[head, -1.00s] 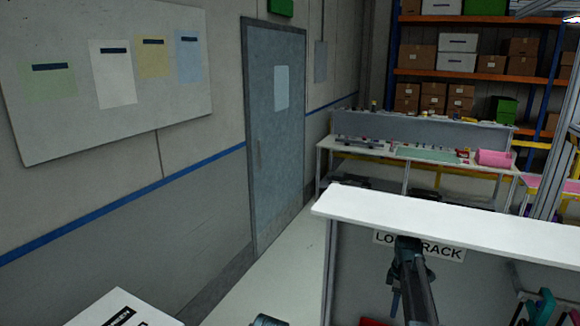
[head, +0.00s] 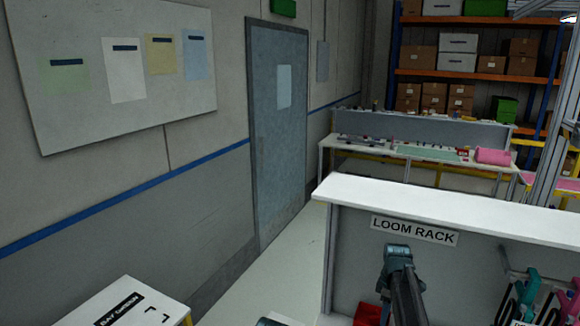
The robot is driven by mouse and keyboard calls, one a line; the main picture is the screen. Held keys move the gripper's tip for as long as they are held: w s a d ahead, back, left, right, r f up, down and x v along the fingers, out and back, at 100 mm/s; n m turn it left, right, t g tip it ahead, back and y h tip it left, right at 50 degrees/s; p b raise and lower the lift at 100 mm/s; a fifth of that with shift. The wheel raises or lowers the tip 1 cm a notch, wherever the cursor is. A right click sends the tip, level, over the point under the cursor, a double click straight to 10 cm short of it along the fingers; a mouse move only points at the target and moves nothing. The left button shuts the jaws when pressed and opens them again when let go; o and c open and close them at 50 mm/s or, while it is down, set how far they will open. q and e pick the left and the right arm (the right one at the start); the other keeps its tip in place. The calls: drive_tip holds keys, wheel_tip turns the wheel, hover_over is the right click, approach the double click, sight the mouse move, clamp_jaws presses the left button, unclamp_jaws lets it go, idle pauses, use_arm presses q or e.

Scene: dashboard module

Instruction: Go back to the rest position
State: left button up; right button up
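My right arm (head: 400,285) rises from the bottom edge in front of the loom rack, with its dark joint just below the rack's label. No gripper fingers show on it. A small piece of my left arm (head: 268,322) shows at the bottom edge, left of the rack. Both grippers are out of the picture, so I cannot see whether they hold anything.
The loom rack (head: 440,196) has a white top and a LOOM RACK label (head: 414,230). Connectors (head: 530,292) hang inside at right, and a red thing (head: 368,314) sits low. A white labelled surface (head: 125,306) is at lower left. Clear floor (head: 290,262) leads toward the door (head: 279,130).

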drive_tip(key=s+a+f+m+b, duration=0.2)
drive_tip(key=s+a+f+b, duration=0.3)
drive_tip(key=s+a, duration=0.3)
drive_tip(key=s+a+f+m+b, duration=0.3)
drive_tip(key=s+a+f+b, duration=0.2)
drive_tip(key=s+a, duration=0.2)
drive_tip(key=s+a+f+m+h+b, duration=0.1)
drive_tip(key=s+a+f+m+b, duration=0.2)
drive_tip(key=s+a+f+b, duration=0.2)
drive_tip(key=s+a+f, duration=0.1)
drive_tip(key=s+a, duration=0.2)
drive_tip(key=s, duration=0.2)
drive_tip(key=shift+s+a+b, duration=0.3)
drive_tip(key=shift+b, duration=0.05)
